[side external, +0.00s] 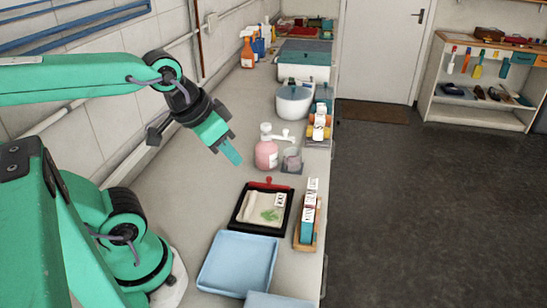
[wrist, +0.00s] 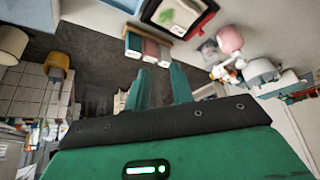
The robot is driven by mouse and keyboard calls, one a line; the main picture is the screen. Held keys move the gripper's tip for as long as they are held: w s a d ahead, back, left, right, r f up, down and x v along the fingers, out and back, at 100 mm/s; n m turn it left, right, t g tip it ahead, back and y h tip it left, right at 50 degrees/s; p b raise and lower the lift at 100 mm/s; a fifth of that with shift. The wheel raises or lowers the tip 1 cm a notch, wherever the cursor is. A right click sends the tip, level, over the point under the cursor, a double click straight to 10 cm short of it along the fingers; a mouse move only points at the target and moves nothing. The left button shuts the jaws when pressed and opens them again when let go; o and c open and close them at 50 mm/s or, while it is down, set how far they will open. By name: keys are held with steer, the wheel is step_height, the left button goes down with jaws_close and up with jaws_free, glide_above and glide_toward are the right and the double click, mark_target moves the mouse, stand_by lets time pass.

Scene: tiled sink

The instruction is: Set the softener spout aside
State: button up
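The softener bottle (side external: 266,153) is pink and stands upright on the counter. A white spout (side external: 284,136) sits at its top and points right, over a small cup (side external: 291,157) on a dark coaster. In the wrist view the pink bottle (wrist: 229,38) is at the upper right, with the white spout (wrist: 225,69) below it. My gripper (side external: 232,154) hangs in the air left of the bottle, apart from it. In the wrist view my gripper's two teal fingers (wrist: 161,82) are spread with nothing between them.
A black tray (side external: 236,222) with a cloth and a wooden rack of cartons (side external: 297,235) stand in front of the bottle. A blue tray (side external: 204,281) is nearer. A white pot (side external: 294,112) stands behind. The counter left of the bottle is clear.

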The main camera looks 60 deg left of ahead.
steer(key=shift+o, duration=1.1)
steer(key=shift+w+r, duration=0.1)
steer(key=shift+w, duration=0.05)
steer(key=w+a+r+m+g, duration=0.2)
steer(key=w+a+r, duration=0.1)
steer(key=w, duration=0.5)
steer(key=m+g, duration=0.4)
steer(key=m, duration=0.3)
glide_above(286, 130)
step_height(286, 130, down, 8)
steer(key=shift+r, duration=0.2)
steer(key=shift+w+a+f, duration=0.1)
steer(key=shift+a+f, duration=0.1)
steer(key=shift+f, duration=0.15)
steer(key=shift+f, duration=3.75)
